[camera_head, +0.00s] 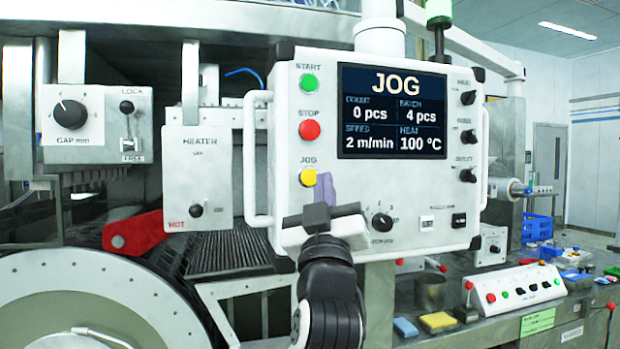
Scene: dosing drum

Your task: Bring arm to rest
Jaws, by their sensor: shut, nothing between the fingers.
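My gripper (324,183) is raised in front of the white control panel (290,130), with its fingers shut and empty. The purple-grey fingertips point up beside the yellow JOG button (308,177), just to its right. I cannot tell whether they touch the panel or the button. My arm comes up from the bottom centre and covers the panel's lower edge. The panel's screen (392,112) reads JOG, 0 pcs, 4 pcs, 2 m/min and 100 °C. The green START button (309,84) and red STOP button (309,130) are above the JOG button.
A heater box (197,178) and a red lever (132,235) are at the left, above a large drum (75,300). At the right, a metal bench holds a white button box (518,287), a metal cup (430,290), coloured blocks and a blue crate (537,228).

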